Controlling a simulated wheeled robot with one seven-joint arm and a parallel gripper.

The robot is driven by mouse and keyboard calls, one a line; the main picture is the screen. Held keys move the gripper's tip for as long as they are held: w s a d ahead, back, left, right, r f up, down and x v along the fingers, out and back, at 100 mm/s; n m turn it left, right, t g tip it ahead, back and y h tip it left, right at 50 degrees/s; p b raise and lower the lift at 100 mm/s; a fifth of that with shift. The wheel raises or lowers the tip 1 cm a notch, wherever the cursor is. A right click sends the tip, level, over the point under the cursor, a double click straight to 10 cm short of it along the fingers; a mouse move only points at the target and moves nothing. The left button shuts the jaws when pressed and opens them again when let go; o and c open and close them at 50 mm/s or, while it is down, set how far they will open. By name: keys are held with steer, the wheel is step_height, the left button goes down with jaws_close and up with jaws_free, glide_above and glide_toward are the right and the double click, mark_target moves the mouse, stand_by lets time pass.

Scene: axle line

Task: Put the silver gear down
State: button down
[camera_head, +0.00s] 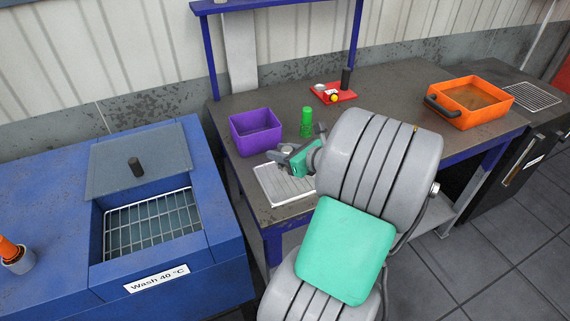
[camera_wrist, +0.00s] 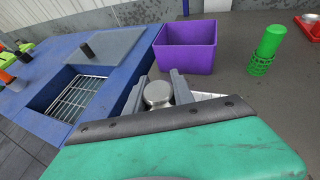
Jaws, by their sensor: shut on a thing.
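My gripper (camera_head: 287,157) is over the near left corner of the workbench (camera_head: 390,85). In the wrist view, its two fingers (camera_wrist: 165,88) are shut on a silver round piece, the silver gear (camera_wrist: 158,94). Its top looks smooth and no teeth can be made out. A pale ribbed mat or rack (camera_head: 283,190) lies on the bench just below and in front of my gripper. It shows only partly in the wrist view, behind the right finger. I cannot tell whether the gear touches anything below.
A purple bin (camera_head: 256,132) stands just behind my gripper. A green cylinder (camera_head: 306,122) in a green mesh holder is beside it. A red tray (camera_head: 331,93) with small parts and an orange tray (camera_head: 468,103) are farther off. A blue washer (camera_head: 60,210) with its lid open is left.

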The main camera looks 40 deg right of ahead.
steer(key=d+f, duration=0.1)
steer(key=w+d+f, duration=0.1)
steer(key=f, duration=0.1)
steer(key=d+f, duration=0.1)
steer(key=shift+w+d+f, duration=0.15)
steer(key=shift+w+f, duration=0.2)
steer(key=shift+f, duration=1.35)
steer(key=shift+f, duration=0.15)
steer(key=c, duration=1.1)
jaws_free()
